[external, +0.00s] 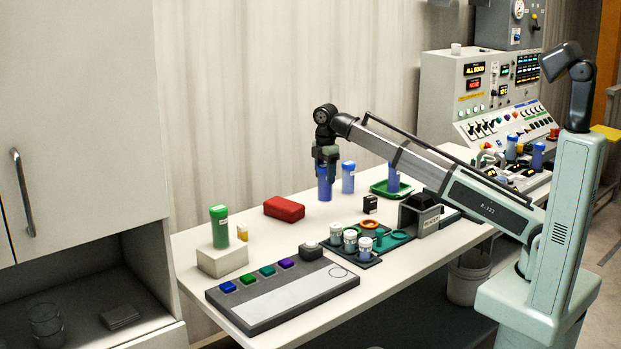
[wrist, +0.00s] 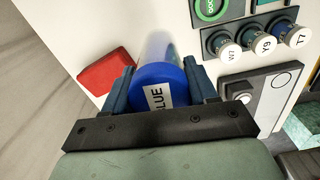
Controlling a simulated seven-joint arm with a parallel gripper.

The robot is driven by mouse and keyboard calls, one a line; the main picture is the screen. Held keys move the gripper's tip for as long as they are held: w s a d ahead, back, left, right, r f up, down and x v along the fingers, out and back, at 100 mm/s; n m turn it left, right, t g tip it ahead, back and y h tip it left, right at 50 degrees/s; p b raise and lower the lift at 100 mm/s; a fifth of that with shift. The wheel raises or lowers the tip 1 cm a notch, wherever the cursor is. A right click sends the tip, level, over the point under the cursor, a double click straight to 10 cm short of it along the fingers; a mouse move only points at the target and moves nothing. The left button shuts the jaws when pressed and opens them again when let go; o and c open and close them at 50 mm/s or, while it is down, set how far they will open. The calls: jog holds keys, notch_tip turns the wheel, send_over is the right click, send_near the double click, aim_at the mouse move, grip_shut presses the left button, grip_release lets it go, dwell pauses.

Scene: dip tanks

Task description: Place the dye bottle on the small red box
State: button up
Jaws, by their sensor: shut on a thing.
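My gripper (external: 326,158) points down and is shut on a blue dye bottle (external: 324,186). In the wrist view the bottle's blue cap (wrist: 160,88), labelled "BLUE", sits between my gripper's two fingers (wrist: 166,88). The bottle is upright; I cannot tell whether its base touches the table. The small red box (external: 284,209) lies flat on the table to the left of the bottle, apart from it, with nothing on it. It also shows at the left in the wrist view (wrist: 106,72).
A blue bottle (external: 348,178) stands just right of the held one, and another stands by a green tray (external: 379,189). A green bottle (external: 219,228) stands on a white block (external: 222,261). Jars sit in a dark rack (external: 365,264) in front. Table between bottle and red box looks clear.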

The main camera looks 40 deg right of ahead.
jog(key=w+a+r, duration=0.3)
jog(key=w, duration=0.5)
jog(key=w+a+r, duration=0.3)
jog(key=w, duration=0.5)
notch_tip(320, 180, down, 10)
jog(key=n, duration=0.1)
jog(key=shift+s+f, duration=0.15)
jog(key=shift+s, duration=0.1)
jog(key=shift+f, duration=0.15)
jog(key=o, duration=1.2)
notch_tip(320, 180, up, 12)
jog(key=shift+r, duration=0.2)
